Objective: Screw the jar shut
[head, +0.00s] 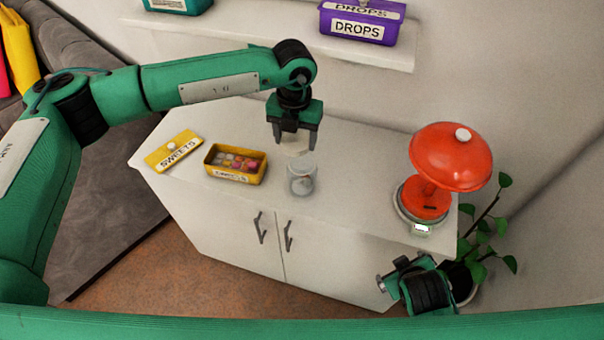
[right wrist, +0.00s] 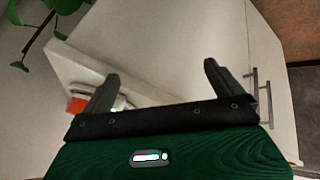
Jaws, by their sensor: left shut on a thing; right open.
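A clear glass jar (head: 301,182) stands upright on the white cabinet top, near its front edge. My left gripper (head: 294,132) points down behind and above the jar. It is shut on a pale lid (head: 294,145), held apart from the jar; the lid is partly hidden by the fingers. My right gripper (head: 396,277) is in front of the cabinet at the right, below the top. In the right wrist view the right gripper (right wrist: 160,82) is open, with nothing between its fingers.
A yellow sweets box (head: 235,177) and its lid (head: 174,150) lie left of the jar. A wall shelf (head: 300,45) holds a purple drops box (head: 360,22). A plant (head: 485,235) stands right.

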